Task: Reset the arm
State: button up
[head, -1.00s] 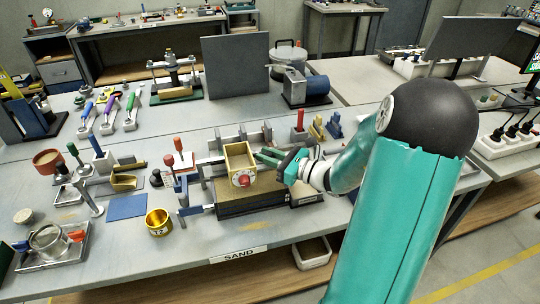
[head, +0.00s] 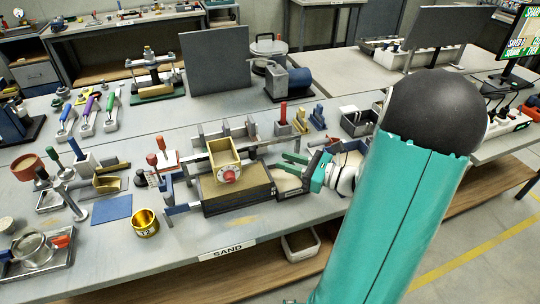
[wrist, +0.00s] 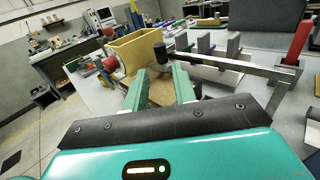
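My gripper (head: 297,166) is at the right end of the sand apparatus, apart from it, with its green fingers pointing left. In the wrist view my gripper (wrist: 160,88) shows two green fingers spread apart with nothing between them. The box also shows in the wrist view (wrist: 134,50), beyond the left finger. A dark tray with sand (head: 288,180) lies just below my gripper.
A metal bar (wrist: 235,66) runs across the wrist view near the right finger. A brass cup (head: 146,222) and a blue mat (head: 111,209) lie left of the tank. A dark upright panel (head: 215,60) and a blue motor (head: 288,83) stand behind. Free table lies in front of the cup.

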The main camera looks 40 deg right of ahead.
jog(key=v, duration=0.2)
jog(key=shift+s+d, duration=0.15)
jog(key=shift+s, duration=0.1)
dwell(0.3)
